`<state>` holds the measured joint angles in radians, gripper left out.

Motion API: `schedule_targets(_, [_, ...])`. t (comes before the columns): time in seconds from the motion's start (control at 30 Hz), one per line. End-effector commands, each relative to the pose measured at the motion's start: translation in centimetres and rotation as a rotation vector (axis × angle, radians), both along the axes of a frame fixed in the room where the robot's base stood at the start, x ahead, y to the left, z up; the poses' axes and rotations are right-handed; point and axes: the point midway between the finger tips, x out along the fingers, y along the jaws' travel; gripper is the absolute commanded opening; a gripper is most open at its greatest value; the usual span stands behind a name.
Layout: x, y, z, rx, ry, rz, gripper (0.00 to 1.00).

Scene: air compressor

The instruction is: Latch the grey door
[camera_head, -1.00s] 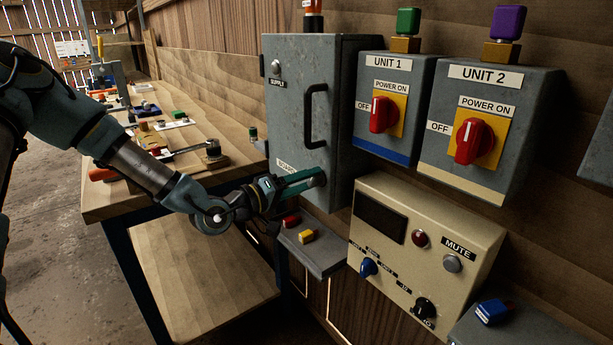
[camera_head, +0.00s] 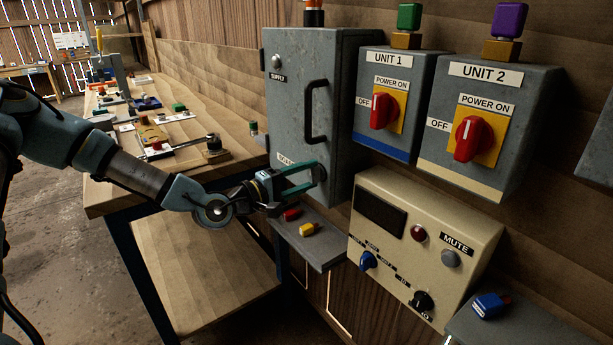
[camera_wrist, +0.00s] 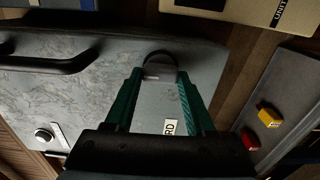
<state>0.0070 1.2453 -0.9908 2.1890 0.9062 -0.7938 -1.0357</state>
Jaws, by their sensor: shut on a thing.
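The grey door (camera_head: 290,115) is the front of the grey cabinet, with a black bar handle (camera_head: 316,112) and a round silver knob near its top left. It looks closed against its box. My gripper (camera_head: 316,176) is at the door's lower right, beside the "BOARD" label. In the wrist view the two green fingers (camera_wrist: 159,78) stand apart on either side of a dark round-ended latch piece (camera_wrist: 160,60) and hold it. The door face (camera_wrist: 60,95) lies behind them. The latch's exact angle is partly hidden by the fingers.
A small grey shelf (camera_head: 322,252) with a red and a yellow block sits just below the gripper. The beige panel (camera_head: 390,270) and the UNIT 1 box (camera_head: 390,70) are close on the right. A cluttered wooden workbench (camera_head: 215,90) is on the left.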

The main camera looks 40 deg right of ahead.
Motion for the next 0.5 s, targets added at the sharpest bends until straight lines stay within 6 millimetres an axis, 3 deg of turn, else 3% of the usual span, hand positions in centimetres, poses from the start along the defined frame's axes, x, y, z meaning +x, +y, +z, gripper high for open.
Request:
schedule_targets(0.3, [0.06,0.01,-0.02,0.0,0.005,0.002,0.0])
schedule_targets(0.33, [0.06,0.01,-0.02,0.0,0.005,0.002,0.56])
schedule_targets(0.5, [0.04,0.01,-0.03,0.0,0.004,0.001,0.75])
